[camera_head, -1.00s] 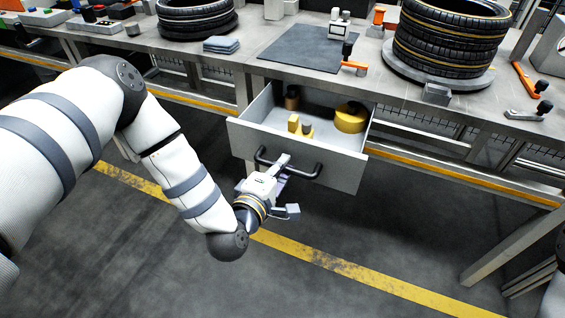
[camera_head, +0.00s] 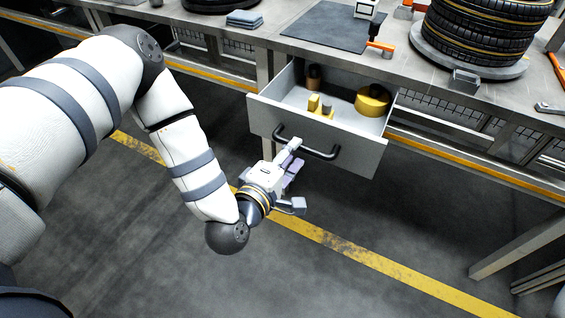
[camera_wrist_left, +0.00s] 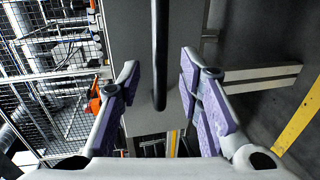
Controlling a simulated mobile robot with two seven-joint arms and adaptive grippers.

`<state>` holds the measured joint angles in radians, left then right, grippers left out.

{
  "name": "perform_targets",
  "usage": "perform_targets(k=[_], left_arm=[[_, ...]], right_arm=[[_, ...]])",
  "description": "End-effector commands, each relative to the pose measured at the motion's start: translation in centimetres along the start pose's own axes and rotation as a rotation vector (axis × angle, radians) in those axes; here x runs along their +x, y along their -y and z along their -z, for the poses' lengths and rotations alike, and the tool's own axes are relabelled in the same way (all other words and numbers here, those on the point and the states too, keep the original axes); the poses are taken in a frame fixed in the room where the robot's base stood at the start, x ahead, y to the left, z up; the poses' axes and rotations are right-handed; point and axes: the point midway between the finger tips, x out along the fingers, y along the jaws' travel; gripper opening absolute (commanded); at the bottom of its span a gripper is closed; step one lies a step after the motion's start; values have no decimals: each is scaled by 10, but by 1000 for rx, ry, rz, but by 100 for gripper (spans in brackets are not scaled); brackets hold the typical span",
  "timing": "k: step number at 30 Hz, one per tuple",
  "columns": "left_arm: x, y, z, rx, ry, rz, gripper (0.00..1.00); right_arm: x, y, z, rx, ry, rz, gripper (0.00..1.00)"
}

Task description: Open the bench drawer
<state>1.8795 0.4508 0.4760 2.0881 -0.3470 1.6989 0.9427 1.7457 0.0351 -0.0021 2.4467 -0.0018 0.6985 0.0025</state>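The bench drawer (camera_head: 350,152) stands pulled out from under the bench, with its inside showing. Its black bar handle (camera_head: 318,153) runs across the front; it also shows in the left wrist view (camera_wrist_left: 159,60). My left gripper (camera_head: 294,163) is in front of the drawer, close to the handle. In the left wrist view the two purple-padded fingers (camera_wrist_left: 158,88) are spread, with the bar lined up between them and clear space on both sides. Neither pad touches the bar there. My right gripper is not in view.
A yellow roll (camera_head: 372,101), small yellow blocks (camera_head: 314,103) and a brown cylinder (camera_head: 314,76) lie in the drawer. Stacked tyres (camera_head: 480,35), a dark mat (camera_head: 325,28) and folded cloths (camera_head: 244,18) are on the bench (camera_head: 415,78). The floor in front is clear.

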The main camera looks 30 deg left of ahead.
Motion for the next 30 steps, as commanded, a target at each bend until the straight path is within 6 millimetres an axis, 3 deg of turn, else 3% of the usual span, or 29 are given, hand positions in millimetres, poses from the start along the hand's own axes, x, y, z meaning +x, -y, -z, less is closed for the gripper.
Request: perform_targets(k=[3, 9, 25, 28, 30], left_arm=[[-34, 1, 0, -1, 2, 6, 33], [-71, 1, 0, 0, 1, 2, 33], [-79, 0, -1, 5, 4, 5, 33], [-89, 22, -17, 118, 86, 117, 33], [-114, 60, -36, 305, 229, 298, 33]], right_arm=[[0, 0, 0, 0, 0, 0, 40], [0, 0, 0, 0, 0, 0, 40], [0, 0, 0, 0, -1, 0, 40], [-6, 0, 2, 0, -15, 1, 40], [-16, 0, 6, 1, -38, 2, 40]])
